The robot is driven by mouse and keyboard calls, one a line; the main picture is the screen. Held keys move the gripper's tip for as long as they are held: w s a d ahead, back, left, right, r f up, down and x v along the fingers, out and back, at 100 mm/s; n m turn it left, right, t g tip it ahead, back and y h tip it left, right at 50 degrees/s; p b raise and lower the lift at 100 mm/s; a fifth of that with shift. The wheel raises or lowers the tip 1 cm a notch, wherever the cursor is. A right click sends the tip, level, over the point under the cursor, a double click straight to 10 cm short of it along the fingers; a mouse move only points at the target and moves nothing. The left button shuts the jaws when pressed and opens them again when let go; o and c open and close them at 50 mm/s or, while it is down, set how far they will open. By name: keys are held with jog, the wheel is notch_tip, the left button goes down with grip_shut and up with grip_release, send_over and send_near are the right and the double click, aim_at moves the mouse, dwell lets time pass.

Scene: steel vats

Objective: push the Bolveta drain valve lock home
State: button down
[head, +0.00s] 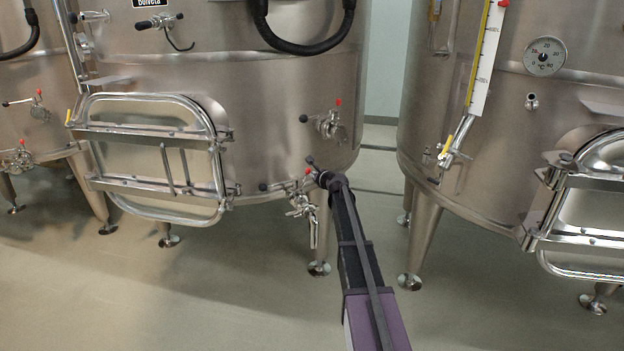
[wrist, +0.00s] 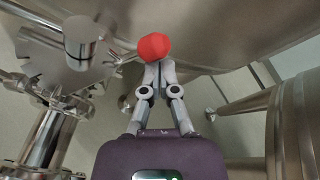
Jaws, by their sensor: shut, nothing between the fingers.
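The Bolveta vat (head: 240,95) stands at centre left, its name plate partly cut off at the top. Its drain valve (head: 300,205) is low on the right of the vat, with a black-knobbed handle (head: 264,187) reaching left. The valve's red lock knob (head: 307,171) shows just left of my arm's end. In the wrist view the red knob (wrist: 153,46) is right at the tips of my gripper (wrist: 158,68), which is shut and empty. I cannot tell whether they touch. A toothed steel disc (wrist: 62,68) lies left of the knob. In the head view my fingers are hard to make out.
Another valve (head: 328,123) with a red knob is above the drain valve. The manway door (head: 152,200) is to the left. A second vat (head: 440,125) with a gauge stands right, across a gap of free floor (head: 375,205). Vat legs (head: 318,240) stand below.

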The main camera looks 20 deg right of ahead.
jog(key=shift+a+r+p, duration=0.35)
jog(key=shift+a+r, duration=0.05)
jog(key=shift+a, duration=0.1)
dwell(0.4)
jog(key=shift+d, duration=0.2)
jog(key=shift+d, duration=0.35)
jog(key=shift+d, duration=0.1)
jog(key=shift+s, duration=0.1)
jog(key=p+v, duration=0.2)
jog(key=v, duration=0.6)
dwell(0.8)
dwell(0.5)
